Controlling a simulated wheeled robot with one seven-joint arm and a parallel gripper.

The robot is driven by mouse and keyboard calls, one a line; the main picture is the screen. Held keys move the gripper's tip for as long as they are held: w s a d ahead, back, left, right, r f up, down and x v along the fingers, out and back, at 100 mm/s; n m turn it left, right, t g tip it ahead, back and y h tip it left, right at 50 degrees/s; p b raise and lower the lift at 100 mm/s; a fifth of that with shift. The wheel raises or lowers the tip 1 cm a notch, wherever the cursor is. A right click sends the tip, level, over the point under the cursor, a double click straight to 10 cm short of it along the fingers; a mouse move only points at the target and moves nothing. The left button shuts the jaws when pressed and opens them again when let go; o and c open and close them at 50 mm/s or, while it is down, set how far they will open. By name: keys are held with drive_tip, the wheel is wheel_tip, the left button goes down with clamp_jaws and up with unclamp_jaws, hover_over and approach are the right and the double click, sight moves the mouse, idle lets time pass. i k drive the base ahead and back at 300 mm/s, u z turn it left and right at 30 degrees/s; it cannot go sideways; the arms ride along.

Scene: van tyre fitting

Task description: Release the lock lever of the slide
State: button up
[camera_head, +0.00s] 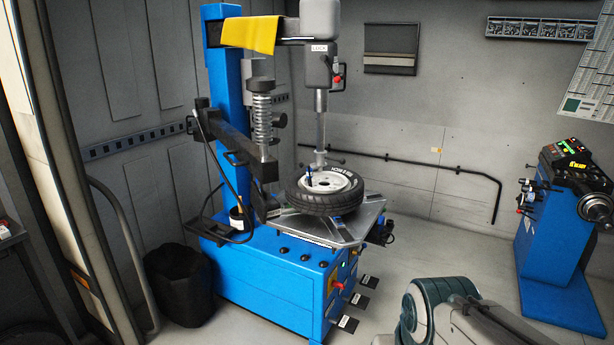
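The blue tyre changer (272,265) stands left of centre. At its top, a grey head (320,68) carries a white label (320,48) reading LOCK. A small lever with a red knob (337,79) sticks out at the head's right side, below the label; its exact setting is too small to tell. The vertical slide shaft (320,120) runs down from the head to a tyre (325,196) lying flat on the turntable (335,230). Part of my grey arm shows at the bottom right, well below and apart from the lever. My gripper is out of view.
A spring-loaded side arm (235,145) juts forward at left. Pedals (358,300) stick out low at the right. A black bin (180,287) and a blue balancer (556,250) flank it.

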sight(324, 58)
drive_tip(key=i, duration=0.25)
drive_tip(key=k, duration=0.6)
drive_tip(key=u, duration=0.25)
drive_tip(key=i, duration=2.8)
drive_tip(key=z, duration=0.1)
